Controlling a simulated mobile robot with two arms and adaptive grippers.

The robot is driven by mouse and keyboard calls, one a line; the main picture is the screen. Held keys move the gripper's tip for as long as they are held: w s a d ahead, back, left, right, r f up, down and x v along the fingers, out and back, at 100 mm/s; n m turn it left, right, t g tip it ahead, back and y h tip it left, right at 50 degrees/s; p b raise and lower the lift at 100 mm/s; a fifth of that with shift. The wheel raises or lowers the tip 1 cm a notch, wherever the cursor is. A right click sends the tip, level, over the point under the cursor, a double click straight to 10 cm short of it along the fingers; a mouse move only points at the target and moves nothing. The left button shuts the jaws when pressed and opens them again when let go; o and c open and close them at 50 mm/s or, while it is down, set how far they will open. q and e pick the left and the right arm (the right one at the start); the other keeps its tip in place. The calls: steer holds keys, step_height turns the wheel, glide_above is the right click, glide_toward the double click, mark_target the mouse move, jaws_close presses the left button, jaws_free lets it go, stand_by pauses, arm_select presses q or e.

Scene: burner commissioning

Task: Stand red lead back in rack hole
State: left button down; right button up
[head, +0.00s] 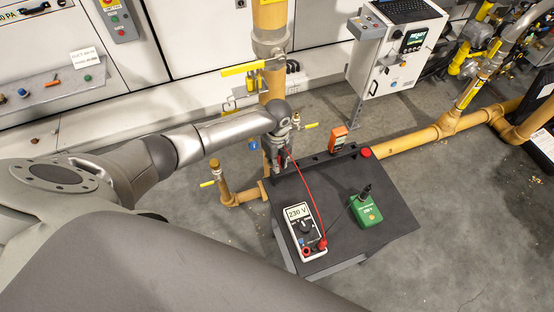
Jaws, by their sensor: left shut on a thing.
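My left gripper (283,160) is at the far left corner of the small dark table (370,240), pointing down at the left end of the black rack bar (312,163). It is shut on the upper end of the red lead (304,183); the held part is mostly hidden by the fingers. The lead's cable runs down to the front of the grey and black meter marked 230 V (303,230). Whether the held end is inside a rack hole or above it I cannot tell. The rack's holes are too small to see. My right gripper is not in view.
A green tester (365,209) with a black plug stands on the table's right half. An orange device (338,138) is at the rack's back edge, and a red knob (366,152) at its right end. A yellow pipe (272,90) rises just behind my gripper.

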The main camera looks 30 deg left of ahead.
arm_select(q)
steer(key=shift+f+b, duration=0.8)
steer(key=shift+f, duration=0.4)
steer(key=c, duration=1.3)
jaws_free()
step_height(320, 180, up, 12)
steer(key=shift+r, duration=0.1)
